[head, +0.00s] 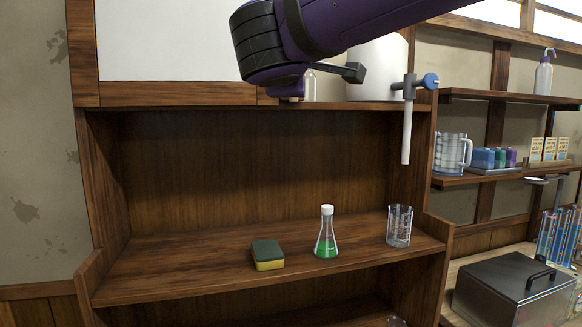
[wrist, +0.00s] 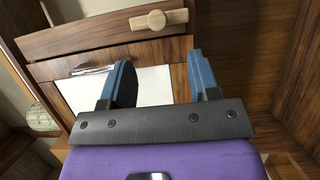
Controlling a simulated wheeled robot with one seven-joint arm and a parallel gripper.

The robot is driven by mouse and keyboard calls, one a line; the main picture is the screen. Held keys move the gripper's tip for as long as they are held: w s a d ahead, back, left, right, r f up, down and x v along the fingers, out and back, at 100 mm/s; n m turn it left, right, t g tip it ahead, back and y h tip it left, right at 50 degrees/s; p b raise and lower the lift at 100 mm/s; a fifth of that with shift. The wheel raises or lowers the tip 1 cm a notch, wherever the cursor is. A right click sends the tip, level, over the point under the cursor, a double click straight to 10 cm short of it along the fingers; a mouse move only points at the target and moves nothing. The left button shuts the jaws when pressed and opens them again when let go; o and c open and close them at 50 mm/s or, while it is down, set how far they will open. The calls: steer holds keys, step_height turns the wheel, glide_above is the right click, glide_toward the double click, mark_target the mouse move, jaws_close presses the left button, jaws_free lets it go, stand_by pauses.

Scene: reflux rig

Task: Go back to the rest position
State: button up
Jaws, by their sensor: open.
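My gripper (wrist: 160,64) shows in the wrist view with its two blue fingers spread wide apart and nothing held between them. Beyond the fingers are a wooden panel with a round wooden knob (wrist: 156,19) and a white sheet (wrist: 155,85) with a metal clip. In the head view my purple arm reaches in from the top right, in front of the upper part of the shelf unit; the fingers cannot be made out there.
On the wooden shelf (head: 180,268) stand a yellow-green sponge (head: 268,255), a capped flask (head: 326,238) of green liquid and a glass beaker (head: 399,227). A white container (head: 378,65) with a blue-handled tap (head: 429,81) sits above. A dark metal box (head: 513,288) stands right.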

steer(key=s+d+f+m+g+h, duration=0.1)
steer(key=s+d+f+m+g, duration=0.25)
steer(key=d, duration=0.45)
steer(key=s+d+f+m+g+h, duration=0.1)
steer(key=s+d+f+m+g, duration=0.1)
steer(key=d+f, duration=0.45)
steer(key=s+d+f+m+g+h, duration=0.1)
steer(key=s+d+f+m+g, duration=0.15)
steer(key=d, duration=0.65)
steer(key=s+d+f+m+g+y, duration=0.2)
steer(key=s+d+f+m, duration=0.1)
steer(key=s+f, duration=0.4)
steer(key=s+d+f+m+g+y, duration=0.2)
steer(key=s+d+f+m+y, duration=0.1)
steer(key=s+f, duration=0.4)
steer(key=s+d+m, duration=0.1)
steer(key=m, duration=0.1)
steer(key=shift+m+g, duration=0.3)
steer(key=shift+m, duration=0.1)
